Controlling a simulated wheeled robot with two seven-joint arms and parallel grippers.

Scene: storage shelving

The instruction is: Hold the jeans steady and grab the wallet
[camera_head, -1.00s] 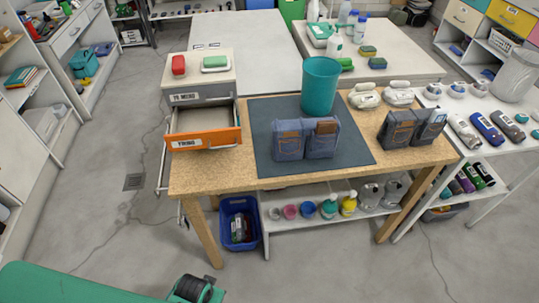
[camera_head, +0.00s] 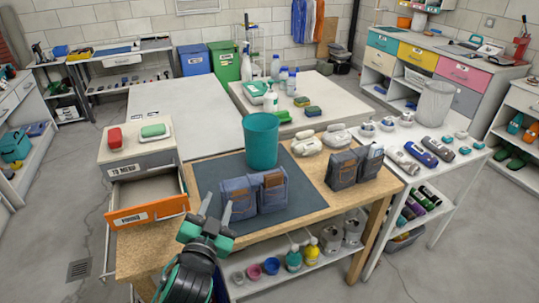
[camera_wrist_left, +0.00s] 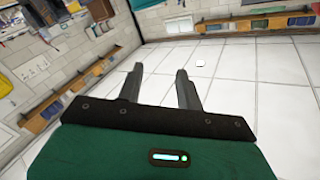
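A pair of folded blue jeans (camera_head: 238,198) stands on the dark mat on the wooden workbench, with brown patches at its pockets. The brown patch on the right part (camera_head: 274,180) may be the wallet; I cannot tell for sure. My left gripper (camera_head: 216,208) is in front of and left of the jeans, fingers apart, empty and not visibly touching them. Its open fingers (camera_wrist_left: 160,88) also show in the left wrist view, with no jeans between them. My right gripper is not in view.
A teal bin (camera_head: 261,140) stands behind the jeans. Darker folded jeans (camera_head: 342,170) stand to the right. An open orange-fronted drawer (camera_head: 150,213) is left of my gripper. The dark mat (camera_head: 210,176) has bare room left of the jeans.

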